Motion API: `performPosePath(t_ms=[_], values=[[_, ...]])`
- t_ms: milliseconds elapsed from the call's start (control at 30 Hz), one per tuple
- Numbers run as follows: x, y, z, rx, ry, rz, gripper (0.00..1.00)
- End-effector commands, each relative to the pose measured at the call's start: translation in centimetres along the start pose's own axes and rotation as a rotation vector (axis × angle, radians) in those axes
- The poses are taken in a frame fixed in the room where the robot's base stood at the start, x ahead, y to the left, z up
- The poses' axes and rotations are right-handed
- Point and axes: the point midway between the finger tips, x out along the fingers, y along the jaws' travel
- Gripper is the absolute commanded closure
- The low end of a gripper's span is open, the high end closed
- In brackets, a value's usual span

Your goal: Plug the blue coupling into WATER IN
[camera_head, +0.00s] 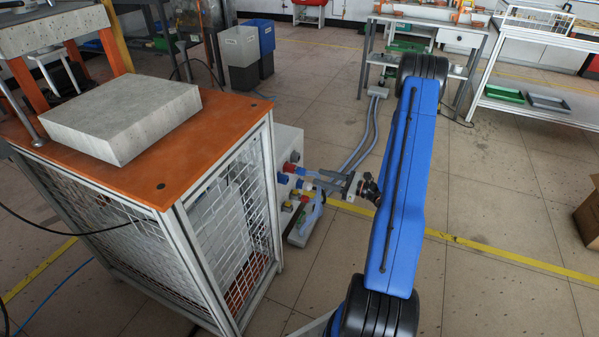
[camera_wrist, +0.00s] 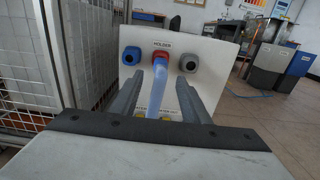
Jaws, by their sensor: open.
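The blue coupling (camera_wrist: 131,55) sits at the left of the HOLDER row on the white panel (camera_wrist: 217,52), beside a red coupling (camera_wrist: 161,54) in the middle and a grey fitting (camera_wrist: 189,61) at the right. In the head view, the blue coupling (camera_head: 283,178) shows small on the panel side. My gripper (camera_wrist: 160,80) is open and faces the panel, apart from the blue coupling. A pale blue hose (camera_wrist: 156,98) runs between its fingers towards the red coupling; contact cannot be told. The lower panel labels are partly hidden by my gripper, so WATER IN cannot be read clearly.
A wire-mesh cage (camera_wrist: 30,60) stands close on the left, with an orange top (camera_head: 150,185) in the head view. Grey hoses (camera_head: 365,138) run across the floor behind my gripper. Bins (camera_wrist: 262,62) stand farther back; the floor on the right is open.

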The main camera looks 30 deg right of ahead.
Motion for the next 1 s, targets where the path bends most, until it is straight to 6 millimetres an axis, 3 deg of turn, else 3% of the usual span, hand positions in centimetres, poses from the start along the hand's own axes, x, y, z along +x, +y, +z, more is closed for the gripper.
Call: performPosePath(t_ms=[467,1000], values=[[0.3,-0.1,-0.1,0.001,-0.001,-0.002,0.58],[6.2,0.0,-0.1,0.000,-0.001,0.000,0.58]])
